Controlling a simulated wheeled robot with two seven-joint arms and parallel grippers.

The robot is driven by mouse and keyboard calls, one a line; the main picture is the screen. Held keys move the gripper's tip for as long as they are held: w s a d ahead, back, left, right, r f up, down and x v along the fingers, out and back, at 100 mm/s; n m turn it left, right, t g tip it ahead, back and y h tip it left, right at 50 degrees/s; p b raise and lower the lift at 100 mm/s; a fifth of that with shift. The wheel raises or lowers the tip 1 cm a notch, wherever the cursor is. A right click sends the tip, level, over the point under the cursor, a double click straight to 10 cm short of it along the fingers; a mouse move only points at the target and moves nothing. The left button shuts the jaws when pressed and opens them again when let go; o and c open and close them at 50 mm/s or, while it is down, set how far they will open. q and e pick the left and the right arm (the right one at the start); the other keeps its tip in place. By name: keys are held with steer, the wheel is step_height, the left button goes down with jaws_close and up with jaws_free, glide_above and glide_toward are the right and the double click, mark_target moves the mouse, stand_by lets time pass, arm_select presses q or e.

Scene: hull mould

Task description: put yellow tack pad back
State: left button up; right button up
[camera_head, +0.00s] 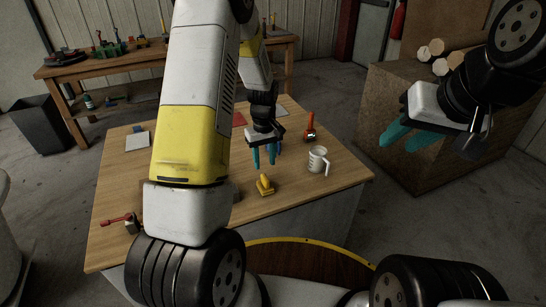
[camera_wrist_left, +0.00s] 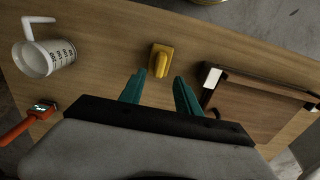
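The yellow tack pad (camera_head: 265,185) lies on the wooden table near its front edge, with a raised grip on top. In the left wrist view the yellow tack pad (camera_wrist_left: 161,61) sits just beyond the fingertips, roughly centred between them. My left gripper (camera_head: 265,158) is above the table behind the pad, with its teal fingers pointing down. The left wrist view shows these fingers (camera_wrist_left: 160,84) apart with nothing between them. My right gripper (camera_head: 410,136) is raised at the right, off the table and beside the wooden crate; its teal fingers look apart and empty.
A white printed mug (camera_head: 317,160) and an orange-red tool (camera_head: 310,127) stand right of my left gripper. A brown box-like thing (camera_wrist_left: 255,105) lies beside the pad. A white pad (camera_head: 137,141) and red-handled tool (camera_head: 118,219) are at left.

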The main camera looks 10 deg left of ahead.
arm_select(q)
steer(key=s+r+m+t, duration=0.1)
steer(key=s+r, duration=0.2)
steer(key=r, duration=0.4)
steer(key=s+r+m+t+h, duration=0.1)
steer(key=s+r, duration=0.2)
steer(key=r, duration=0.4)
steer(key=s+r+m+t, duration=0.1)
steer(key=s+r, duration=0.1)
steer(key=r, duration=0.5)
steer(key=s+d+r+m+t, duration=0.1)
steer(key=s+r, duration=0.3)
steer(key=s, duration=0.4)
steer(key=s+d+r+m+t+h, duration=0.1)
steer(key=s+r+m+t, duration=0.1)
steer(key=s, duration=0.6)
step_height(320, 180, up, 2)
steer(key=shift+s+m, duration=0.15)
steer(key=shift+m, duration=0.55)
